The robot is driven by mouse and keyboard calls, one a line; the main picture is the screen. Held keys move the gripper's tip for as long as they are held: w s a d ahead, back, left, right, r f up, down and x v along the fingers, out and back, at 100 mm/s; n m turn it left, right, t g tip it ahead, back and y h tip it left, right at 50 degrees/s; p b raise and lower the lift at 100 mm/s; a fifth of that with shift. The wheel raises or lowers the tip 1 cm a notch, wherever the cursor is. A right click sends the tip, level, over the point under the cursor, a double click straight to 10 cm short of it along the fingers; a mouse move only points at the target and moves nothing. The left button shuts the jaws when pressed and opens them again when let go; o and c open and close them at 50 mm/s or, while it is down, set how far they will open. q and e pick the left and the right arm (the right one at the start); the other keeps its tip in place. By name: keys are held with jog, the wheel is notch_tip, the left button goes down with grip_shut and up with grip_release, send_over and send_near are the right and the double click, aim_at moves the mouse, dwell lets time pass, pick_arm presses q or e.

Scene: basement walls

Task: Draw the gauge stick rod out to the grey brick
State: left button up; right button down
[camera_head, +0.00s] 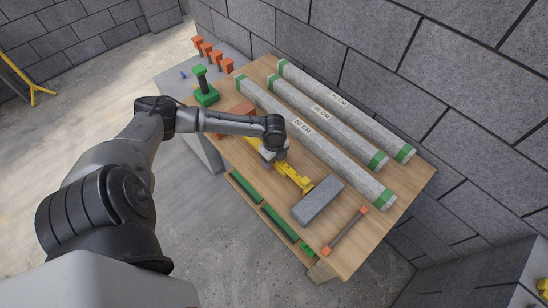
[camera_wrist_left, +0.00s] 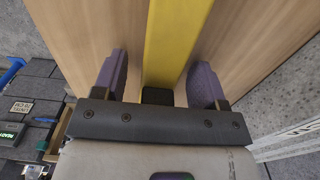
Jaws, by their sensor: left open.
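The yellow gauge stick (camera_head: 293,175) lies on the wooden table, partly hidden under my left arm. Its near end, with a wider yellow piece, comes close to the grey brick (camera_head: 318,201). My left gripper (camera_head: 272,156) is over the stick's middle, pointing down. In the left wrist view the left gripper (camera_wrist_left: 158,82) is open, its two purple-grey fingers on either side of the yellow stick (camera_wrist_left: 178,35), with gaps showing. A small dark block shows between the fingers at the palm. I cannot tell whether the rod touches the brick. My right gripper is not in view.
Three grey tubes with green ends (camera_head: 325,142) lie along the table's wall side. A red-brown brick (camera_head: 238,114) and a green stand (camera_head: 205,94) are beyond my gripper. An orange-ended bar (camera_head: 345,231) lies past the grey brick.

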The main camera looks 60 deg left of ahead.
pick_arm(q)
notch_tip(320, 180, up, 14)
jog(key=p, duration=0.3)
dwell(0.3)
jog(key=shift+f, duration=0.1)
